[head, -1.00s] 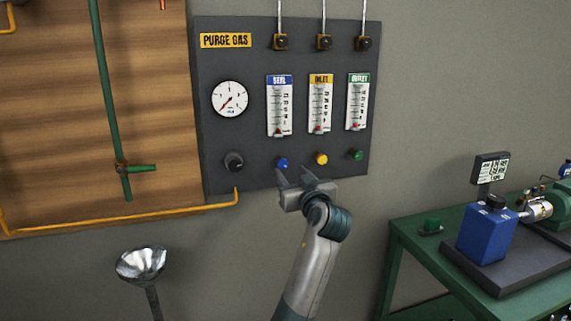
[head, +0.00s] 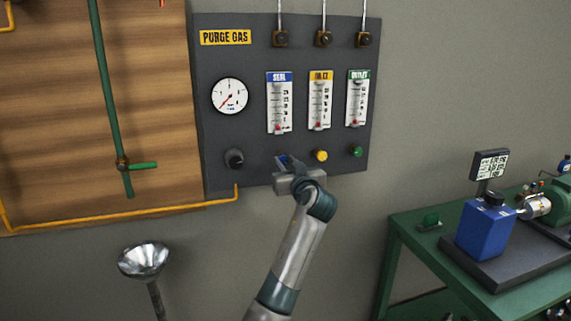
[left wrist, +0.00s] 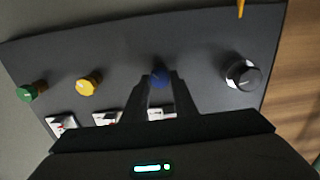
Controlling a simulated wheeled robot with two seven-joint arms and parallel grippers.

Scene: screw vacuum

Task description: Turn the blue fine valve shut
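The blue fine valve (head: 282,159) is a small blue knob low on the dark purge gas panel (head: 215,140), under the blue-labelled SEAL flow meter (head: 279,104). My left gripper (head: 287,164) is at this knob and partly hides it in the head view. In the left wrist view the blue knob (left wrist: 159,75) sits between my two fingertips (left wrist: 160,82), which are close in on both its sides and look shut on it. My right gripper is not in view.
A yellow knob (head: 320,155) and a green knob (head: 356,151) are to the right of the blue one; a black knob (head: 234,158) is to its left. A yellow pipe (head: 150,209) runs below left. A green bench (head: 410,235) stands at lower right.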

